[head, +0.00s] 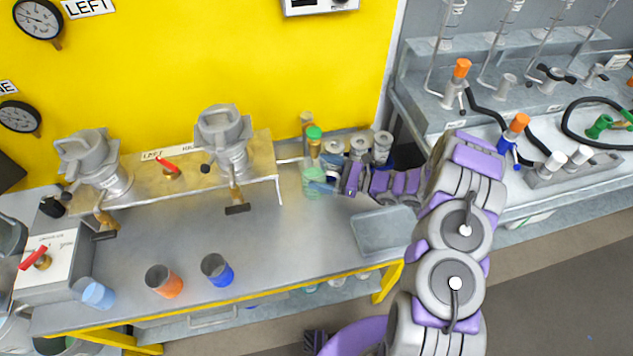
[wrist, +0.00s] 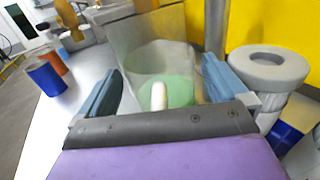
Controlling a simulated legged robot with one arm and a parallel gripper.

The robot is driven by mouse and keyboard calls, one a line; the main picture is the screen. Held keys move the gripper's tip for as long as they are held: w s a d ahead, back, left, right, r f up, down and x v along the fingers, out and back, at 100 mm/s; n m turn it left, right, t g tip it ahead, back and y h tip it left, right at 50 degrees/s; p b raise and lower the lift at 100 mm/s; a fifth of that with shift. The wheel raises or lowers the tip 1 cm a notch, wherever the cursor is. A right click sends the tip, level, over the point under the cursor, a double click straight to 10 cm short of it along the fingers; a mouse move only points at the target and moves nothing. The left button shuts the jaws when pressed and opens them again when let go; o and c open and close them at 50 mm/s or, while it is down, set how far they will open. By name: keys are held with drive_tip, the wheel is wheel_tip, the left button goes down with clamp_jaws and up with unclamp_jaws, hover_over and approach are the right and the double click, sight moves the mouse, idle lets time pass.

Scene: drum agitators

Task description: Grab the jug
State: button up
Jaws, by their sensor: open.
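The jug (head: 312,182) is a clear vessel with something green in it, at the right end of the steel bench in the head view. The jug also shows in the wrist view (wrist: 150,45), straight ahead, with a pale upright handle (wrist: 158,95) facing me. My gripper (wrist: 163,92) is open, with one blue finger on each side of the handle. Whether a finger touches the jug, I cannot tell. In the head view my gripper (head: 325,187) is right at the jug and partly hides it.
An orange beaker (head: 165,282), a blue beaker (head: 218,270) and a light-blue beaker (head: 97,294) stand at the bench front. Grey-lidded containers (head: 360,147) stand close behind and right of the jug. A shallow grey tray (head: 383,232) lies near the bench's right edge.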

drive_tip(key=shift+a, duration=0.2)
drive_tip(key=shift+d, duration=0.5)
drive_tip(key=c, duration=0.5)
drive_tip(key=shift+a, duration=0.3)
drive_tip(key=c, duration=0.7)
drive_tip(key=shift+d, duration=0.1)
drive_tip(key=c, duration=0.7)
drive_tip(key=shift+o, duration=0.2)
drive_tip(key=shift+r, duration=0.1)
